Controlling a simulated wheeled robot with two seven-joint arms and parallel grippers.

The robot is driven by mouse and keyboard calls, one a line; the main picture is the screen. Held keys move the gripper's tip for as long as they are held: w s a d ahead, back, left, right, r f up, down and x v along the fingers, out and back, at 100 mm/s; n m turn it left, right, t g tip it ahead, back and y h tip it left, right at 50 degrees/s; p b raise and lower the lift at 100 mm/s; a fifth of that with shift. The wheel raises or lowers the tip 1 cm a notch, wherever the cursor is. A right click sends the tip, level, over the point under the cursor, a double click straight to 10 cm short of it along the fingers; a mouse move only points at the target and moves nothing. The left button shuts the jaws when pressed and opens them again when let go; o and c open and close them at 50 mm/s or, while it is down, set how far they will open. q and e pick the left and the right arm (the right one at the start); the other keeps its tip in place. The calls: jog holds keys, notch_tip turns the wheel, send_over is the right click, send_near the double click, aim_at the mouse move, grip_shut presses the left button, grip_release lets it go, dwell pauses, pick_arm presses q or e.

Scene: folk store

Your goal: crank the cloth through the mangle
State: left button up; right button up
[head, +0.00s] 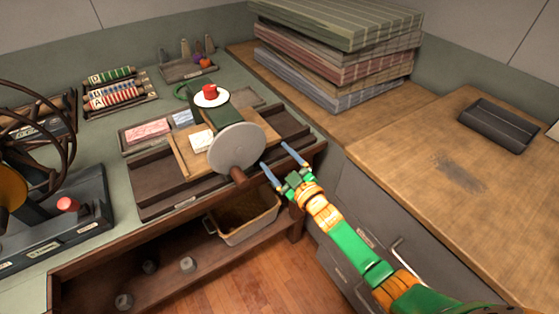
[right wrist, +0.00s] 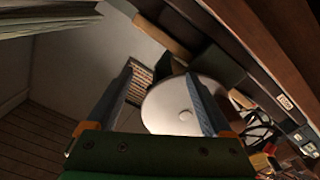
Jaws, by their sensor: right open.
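The mangle stands on a wooden board on the bench, with a dark green body (head: 207,110) and a large pale grey crank disc (head: 236,146) facing me. A brown crank handle (head: 239,178) sticks out at the disc's lower edge. A small white folded cloth (head: 202,141) lies left of the disc, against the mangle. My right gripper (head: 274,155) is open and empty, just right of the disc and handle. In the right wrist view the disc (right wrist: 180,103) shows behind the open fingers (right wrist: 160,76); I cannot make out the handle there. My left gripper is out of view.
A red knob (head: 210,90) sits on a white plate on top. Trays with pink cloth (head: 147,131) and spools (head: 120,95) stand behind left. A spoked wheel machine (head: 35,210) is far left. Folded fabric stacks (head: 335,55) and a grey tray (head: 497,125) are right. A bin (head: 245,222) sits below.

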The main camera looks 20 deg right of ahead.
jog(key=p+v, duration=0.5)
jog(key=v, duration=0.4)
dwell(0.3)
